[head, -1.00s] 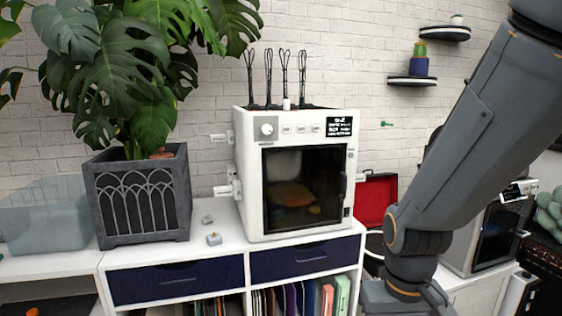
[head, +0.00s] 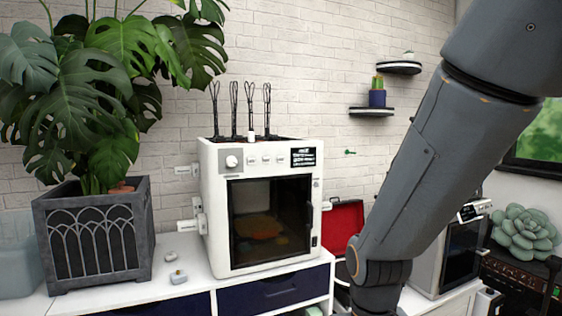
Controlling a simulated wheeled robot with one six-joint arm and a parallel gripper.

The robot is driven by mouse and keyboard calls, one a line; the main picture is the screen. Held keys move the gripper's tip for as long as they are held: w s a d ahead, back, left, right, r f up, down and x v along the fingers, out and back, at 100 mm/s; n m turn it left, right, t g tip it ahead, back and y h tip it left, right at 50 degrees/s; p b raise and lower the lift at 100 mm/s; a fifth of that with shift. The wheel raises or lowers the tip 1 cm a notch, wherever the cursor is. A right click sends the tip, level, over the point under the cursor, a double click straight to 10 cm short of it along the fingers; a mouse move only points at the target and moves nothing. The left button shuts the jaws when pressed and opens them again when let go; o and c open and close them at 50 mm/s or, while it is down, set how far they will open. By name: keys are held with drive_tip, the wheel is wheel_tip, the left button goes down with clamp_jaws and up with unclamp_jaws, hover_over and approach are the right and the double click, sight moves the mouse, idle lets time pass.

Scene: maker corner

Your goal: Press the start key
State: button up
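A white box-shaped machine (head: 212,235) with a dark glass door stands on the white cabinet. The key labels are too small to read, so I cannot tell which is the start key. An orange-brown thing (head: 258,226) shows dimly behind the door, which looks closed. My arm comes down from the upper right, to the right of this machine, and leaves at the bottom edge. My gripper is out of view.
A big leafy plant in a dark grey planter (head: 95,240) stands left of the machine. Small pale pieces (head: 178,276) lie on the cabinet top (head: 150,297) between them. An open red case (head: 346,214) and a second machine (head: 462,255), partly behind my arm, are at right.

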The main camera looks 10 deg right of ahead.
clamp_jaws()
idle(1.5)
